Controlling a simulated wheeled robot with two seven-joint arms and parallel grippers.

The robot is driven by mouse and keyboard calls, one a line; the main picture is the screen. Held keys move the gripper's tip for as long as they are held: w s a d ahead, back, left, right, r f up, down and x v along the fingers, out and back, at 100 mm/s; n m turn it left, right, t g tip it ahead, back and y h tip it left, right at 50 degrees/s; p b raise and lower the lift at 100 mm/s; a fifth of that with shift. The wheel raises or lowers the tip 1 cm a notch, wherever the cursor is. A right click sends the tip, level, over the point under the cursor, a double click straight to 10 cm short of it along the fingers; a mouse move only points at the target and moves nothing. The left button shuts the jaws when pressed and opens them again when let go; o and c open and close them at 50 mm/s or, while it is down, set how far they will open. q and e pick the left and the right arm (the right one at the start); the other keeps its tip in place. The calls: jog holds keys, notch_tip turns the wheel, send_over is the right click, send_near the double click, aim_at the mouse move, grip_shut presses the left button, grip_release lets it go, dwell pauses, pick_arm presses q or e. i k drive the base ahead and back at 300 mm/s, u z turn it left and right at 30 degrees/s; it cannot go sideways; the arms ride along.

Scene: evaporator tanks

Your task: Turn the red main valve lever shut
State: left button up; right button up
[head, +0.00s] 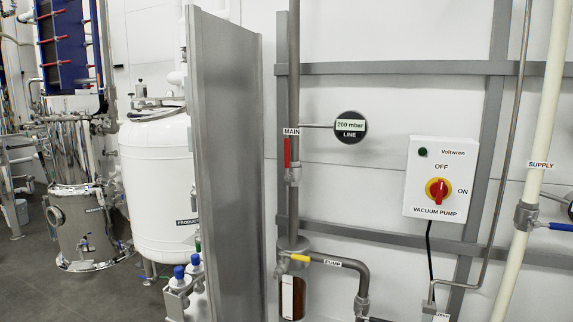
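The red main valve lever (287,153) is in the head view, left of centre, on the vertical grey pipe under the "MAIN" label (291,132). The lever stands upright, in line with the pipe. Its valve body (293,174) sits at the lever's lower end. Neither of my grippers shows in this view, and nothing touches the lever.
A tall grey metal panel (228,170) stands just left of the pipe. A round "200 mbar" gauge (350,127) juts out right of it. A yellow lever (299,258) is below. The white vacuum pump switch box (421,200) and the supply pipe (543,120) are further right.

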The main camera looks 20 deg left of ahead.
aim_at(288, 178)
jog(key=u, duration=0.85)
